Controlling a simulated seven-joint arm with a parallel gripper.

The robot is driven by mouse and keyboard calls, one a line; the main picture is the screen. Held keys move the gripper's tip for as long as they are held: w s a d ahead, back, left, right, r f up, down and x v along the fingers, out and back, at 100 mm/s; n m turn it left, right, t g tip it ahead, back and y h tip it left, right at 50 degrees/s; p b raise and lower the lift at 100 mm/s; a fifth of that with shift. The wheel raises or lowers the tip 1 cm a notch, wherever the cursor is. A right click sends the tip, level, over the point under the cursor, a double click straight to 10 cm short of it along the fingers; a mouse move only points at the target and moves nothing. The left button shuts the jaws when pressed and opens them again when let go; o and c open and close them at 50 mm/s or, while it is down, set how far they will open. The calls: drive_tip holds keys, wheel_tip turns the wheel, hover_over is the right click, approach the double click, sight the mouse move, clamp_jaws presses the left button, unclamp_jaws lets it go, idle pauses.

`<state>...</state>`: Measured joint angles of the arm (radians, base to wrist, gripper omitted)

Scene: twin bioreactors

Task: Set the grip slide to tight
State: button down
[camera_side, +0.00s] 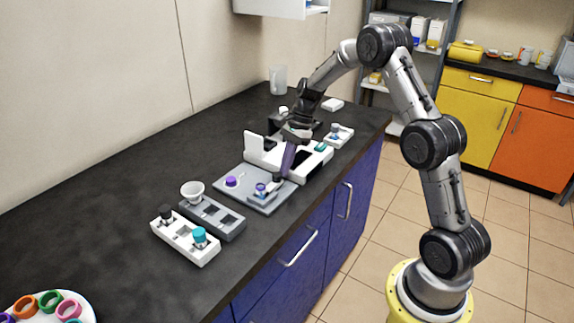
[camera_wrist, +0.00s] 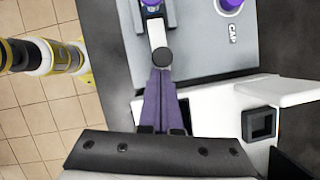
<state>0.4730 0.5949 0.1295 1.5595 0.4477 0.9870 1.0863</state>
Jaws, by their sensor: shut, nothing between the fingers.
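My gripper (camera_wrist: 161,74) has two purple fingers, shut together with nothing between them. In the side view the gripper (camera_side: 284,174) points down at the edge of a grey plate (camera_side: 258,204). In the wrist view the fingertips lie right beside a dark round knob (camera_wrist: 162,57) on a light bar (camera_wrist: 156,32), apparently the grip slide. I cannot tell whether they touch it. The bar leads to a small holder with a blue and purple part (camera_wrist: 152,7), which also shows in the side view (camera_side: 261,189). No tight mark is readable.
A purple cap (camera_side: 232,181) sits on the plate, beside a "CAP" label in the wrist view. A white housing (camera_side: 262,158) stands behind the plate.

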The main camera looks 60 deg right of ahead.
drive_tip(key=shift+a, duration=0.15)
drive_tip(key=v, duration=1)
